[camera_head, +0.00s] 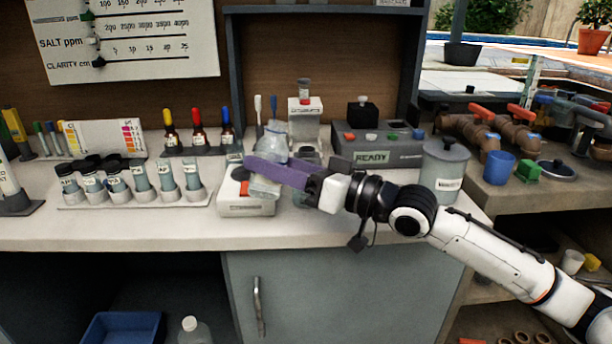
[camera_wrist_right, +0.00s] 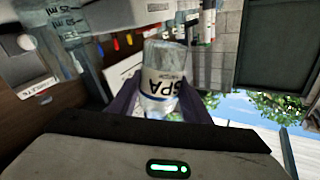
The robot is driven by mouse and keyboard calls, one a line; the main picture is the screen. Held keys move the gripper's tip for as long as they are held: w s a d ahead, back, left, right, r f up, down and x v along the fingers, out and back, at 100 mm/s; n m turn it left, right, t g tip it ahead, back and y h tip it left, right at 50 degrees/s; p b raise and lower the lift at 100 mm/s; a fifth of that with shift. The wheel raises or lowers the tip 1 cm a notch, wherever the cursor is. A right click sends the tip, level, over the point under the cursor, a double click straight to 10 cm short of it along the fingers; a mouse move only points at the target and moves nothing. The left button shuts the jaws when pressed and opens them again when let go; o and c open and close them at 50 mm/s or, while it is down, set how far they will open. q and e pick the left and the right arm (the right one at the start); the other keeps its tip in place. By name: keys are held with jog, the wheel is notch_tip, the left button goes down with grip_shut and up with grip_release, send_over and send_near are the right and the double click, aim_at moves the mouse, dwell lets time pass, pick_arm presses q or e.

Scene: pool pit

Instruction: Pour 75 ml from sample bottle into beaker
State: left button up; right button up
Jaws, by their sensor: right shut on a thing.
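My right gripper (camera_head: 268,173), with purple fingers, is shut on the sample bottle (camera_head: 272,147) above the bench. The bottle is clear and tilted, with a white label. In the right wrist view the bottle (camera_wrist_right: 165,78) sits between the fingers (camera_wrist_right: 163,100), its label reading SPA. A clear vessel with ml marks, seemingly the beaker (camera_wrist_right: 68,38), shows at the upper left of that view. In the head view it is largely hidden behind my fingers and gripper. I cannot tell whether liquid is flowing. My left gripper is not in view.
A white device with a red mark (camera_head: 245,203) stands just below the held bottle. A rack of sample bottles (camera_head: 130,198) is to the left, dropper bottles (camera_head: 199,133) behind. A grey box marked READY (camera_head: 400,152) and a lidded grey jar (camera_head: 443,170) stand right.

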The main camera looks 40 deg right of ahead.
jog(key=shift+d+f+m+b, duration=0.1)
jog(key=shift+d+m+b, duration=0.2)
jog(key=shift+m, duration=0.4)
jog(key=m, duration=0.1)
jog(key=d+m+t, duration=0.1)
jog(key=shift+w+m+b, duration=0.15)
jog(key=shift+m+b, duration=0.25)
jog(key=shift+a+m+p, duration=0.15)
jog(key=shift+m+p, duration=0.3)
jog(key=shift+m, duration=0.25)
jog(key=shift+a+f+m+t+h+p, duration=0.1)
jog(key=shift+a+m+t+h+p, duration=0.15)
jog(key=shift+m+t+h+p, duration=0.6)
jog(key=shift+a+f+m+g+y, duration=0.15)
jog(key=shift+f+m+g+y, duration=0.15)
jog(key=shift+m, duration=0.65)
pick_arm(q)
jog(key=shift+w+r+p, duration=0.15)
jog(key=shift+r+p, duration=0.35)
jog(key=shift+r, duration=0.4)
pick_arm(e)
jog(key=shift+a+f+m+h, duration=0.1)
jog(key=shift+f+m+h, duration=0.2)
jog(key=shift+m, duration=0.55)
jog(key=shift+a+f+m+h, duration=0.15)
jog(key=shift+m+h, duration=0.1)
jog(key=shift+m, duration=0.6)
